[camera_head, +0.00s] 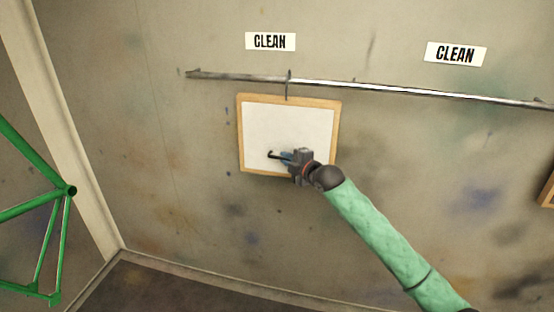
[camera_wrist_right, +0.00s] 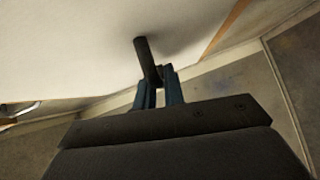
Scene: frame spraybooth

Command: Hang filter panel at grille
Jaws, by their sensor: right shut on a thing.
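The filter panel (camera_head: 285,125), a white sheet in a light wooden frame, is upright against the wall below a metal rail (camera_head: 400,89). A thin dark hook (camera_head: 289,84) spans from the rail to the panel's top edge; I cannot tell whether it bears the panel's weight. My right gripper (camera_head: 286,157) is at the lower middle of the panel's face, shut on its dark handle. The wrist view shows the blue fingers (camera_wrist_right: 160,90) on the dark handle (camera_wrist_right: 146,58), with the white sheet (camera_wrist_right: 90,40) above. My left gripper is not in view. No grille can be made out clearly.
Two CLEAN signs (camera_head: 270,41) (camera_head: 456,54) are on the stained wall above the rail. A green tube frame (camera_head: 66,190) stands at the left. Another wooden-framed piece (camera_head: 548,190) is cut off at the right edge. The wall around the panel is clear.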

